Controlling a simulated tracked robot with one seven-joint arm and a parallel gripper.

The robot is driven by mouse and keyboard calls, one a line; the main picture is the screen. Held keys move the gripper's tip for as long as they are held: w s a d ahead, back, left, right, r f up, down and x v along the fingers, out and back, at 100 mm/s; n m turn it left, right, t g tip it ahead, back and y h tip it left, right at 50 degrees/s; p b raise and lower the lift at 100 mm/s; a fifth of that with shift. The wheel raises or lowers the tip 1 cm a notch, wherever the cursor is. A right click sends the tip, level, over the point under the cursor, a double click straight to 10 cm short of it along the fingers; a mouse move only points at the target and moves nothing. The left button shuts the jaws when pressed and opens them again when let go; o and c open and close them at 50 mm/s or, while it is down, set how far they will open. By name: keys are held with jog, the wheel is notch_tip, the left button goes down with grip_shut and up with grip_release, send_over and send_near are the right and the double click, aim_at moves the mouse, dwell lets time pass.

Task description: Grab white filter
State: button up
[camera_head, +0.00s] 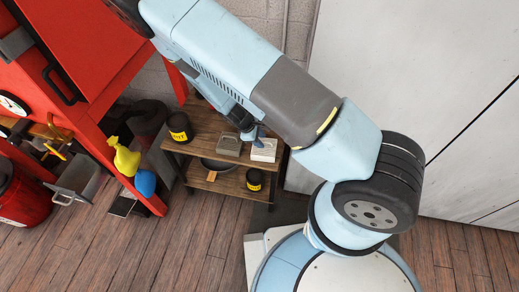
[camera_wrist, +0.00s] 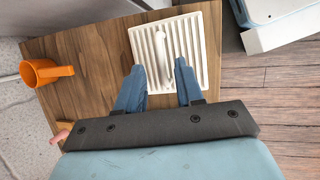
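The white filter (camera_wrist: 203,40) is a square, ribbed panel with a raised bar handle in its middle. It lies flat on the wooden shelf top, and shows as a small white block in the head view (camera_head: 264,151). My gripper (camera_wrist: 160,67) is open, with its two blue fingers apart over the near part of the filter. The handle lies between the fingers in the picture. I cannot tell how far the fingertips are above it. In the head view my gripper (camera_head: 256,133) is at the filter's upper left edge.
A grey-brown box (camera_head: 229,145) sits left of the filter, and a black can (camera_head: 179,127) is farther left. An orange cup (camera_wrist: 43,72) shows at the shelf's edge in the wrist view. The lower shelf holds a dark can (camera_head: 254,180). A red cabinet (camera_head: 75,60) stands left.

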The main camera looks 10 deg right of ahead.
jog(key=shift+w+d+f, duration=0.1)
jog(key=shift+d+f, duration=0.2)
jog(key=shift+f, duration=0.3)
grip_shut()
